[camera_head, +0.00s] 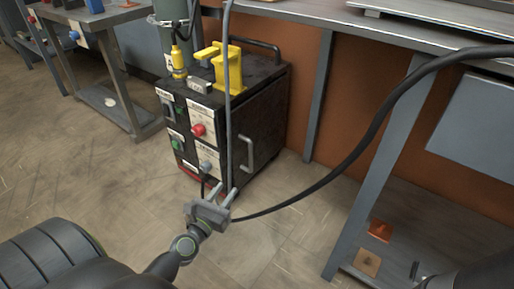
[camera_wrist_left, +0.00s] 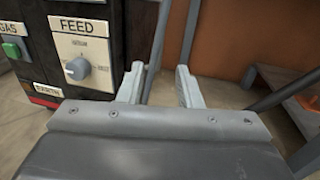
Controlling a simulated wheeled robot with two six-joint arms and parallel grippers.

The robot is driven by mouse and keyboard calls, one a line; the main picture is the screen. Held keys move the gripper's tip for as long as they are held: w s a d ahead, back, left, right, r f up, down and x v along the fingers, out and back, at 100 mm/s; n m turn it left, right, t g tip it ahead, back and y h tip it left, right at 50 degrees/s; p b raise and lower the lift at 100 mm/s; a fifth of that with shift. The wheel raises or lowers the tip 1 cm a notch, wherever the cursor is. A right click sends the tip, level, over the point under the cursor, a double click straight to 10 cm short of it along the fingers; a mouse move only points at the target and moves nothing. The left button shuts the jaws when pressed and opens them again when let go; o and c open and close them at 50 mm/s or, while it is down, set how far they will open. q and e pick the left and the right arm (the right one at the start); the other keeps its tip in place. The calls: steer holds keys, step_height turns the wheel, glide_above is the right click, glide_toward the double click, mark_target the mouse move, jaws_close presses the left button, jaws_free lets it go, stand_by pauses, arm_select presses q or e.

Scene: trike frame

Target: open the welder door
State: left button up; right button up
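The welder (camera_head: 268,125) is a black box on the floor with labelled panels on its front. Its grey door handle (camera_head: 249,153) is an upright bar on the right-hand side face, which looks closed. My left gripper (camera_head: 217,190) is open and empty, low in front of the welder's near corner, to the left of the handle and apart from it. In the left wrist view, its two fingers (camera_wrist_left: 161,82) are spread, with the FEED panel (camera_wrist_left: 85,55) to their left. Grey upright bars show beyond the fingers; I cannot tell whether one is the handle. My right gripper is not seen.
A yellow bracket (camera_head: 229,68) and a yellow bottle (camera_head: 178,60) stand on the welder. A thin grey line hangs in front of it. A thick black cable (camera_head: 372,128) arcs to the right. A workbench leg (camera_head: 376,180) stands at right.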

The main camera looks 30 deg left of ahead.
mark_target(250, 157)
arm_select(q)
steer(key=w, duration=0.5)
steer(key=w+a, duration=0.1)
steer(key=w, duration=0.5)
steer(key=w+a, duration=0.1)
steer(key=w, duration=0.5)
jaws_close()
